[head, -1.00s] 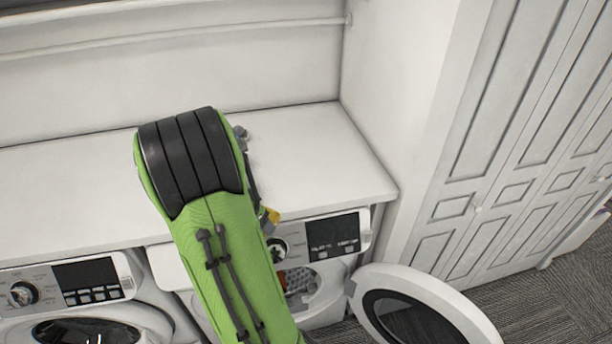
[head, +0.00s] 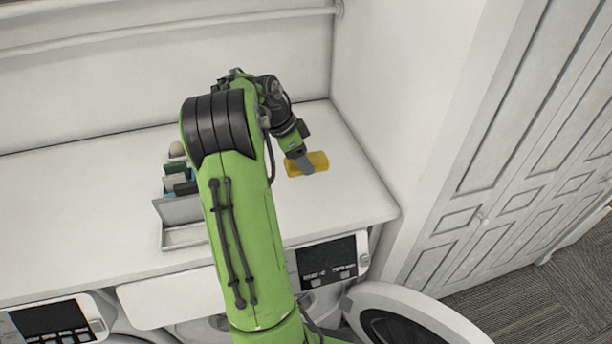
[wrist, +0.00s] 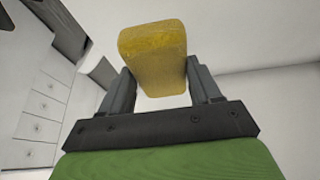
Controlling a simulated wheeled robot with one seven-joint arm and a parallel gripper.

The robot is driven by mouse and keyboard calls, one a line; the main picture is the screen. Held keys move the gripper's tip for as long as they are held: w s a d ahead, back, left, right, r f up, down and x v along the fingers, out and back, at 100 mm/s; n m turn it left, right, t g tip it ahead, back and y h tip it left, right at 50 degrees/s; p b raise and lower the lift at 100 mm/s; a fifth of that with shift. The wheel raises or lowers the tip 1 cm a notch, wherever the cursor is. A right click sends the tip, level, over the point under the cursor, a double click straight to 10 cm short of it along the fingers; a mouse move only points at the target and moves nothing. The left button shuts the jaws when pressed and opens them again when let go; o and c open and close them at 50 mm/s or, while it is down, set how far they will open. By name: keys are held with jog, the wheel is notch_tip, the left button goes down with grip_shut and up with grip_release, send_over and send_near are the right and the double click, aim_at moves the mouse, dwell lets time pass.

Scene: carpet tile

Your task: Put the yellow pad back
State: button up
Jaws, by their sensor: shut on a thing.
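The yellow pad (head: 312,160) is a small block above or on the white counter, right of my green arm in the head view. My gripper (head: 298,158) is shut on it. In the wrist view, the yellow pad (wrist: 155,58) sits between the two dark fingers of my gripper (wrist: 160,88), tilted slightly. Whether the pad touches the counter cannot be told.
A grey tray (head: 184,236) on the white counter (head: 80,190) holds several small items, partly hidden by my arm. The counter's right part is clear up to the side wall. Below, a washer door (head: 410,312) stands open at the right.

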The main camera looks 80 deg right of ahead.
notch_tip(320, 180, down, 10)
jog(key=shift+r, duration=0.2)
jog(key=shift+b, duration=0.4)
jog(key=o, duration=1.1)
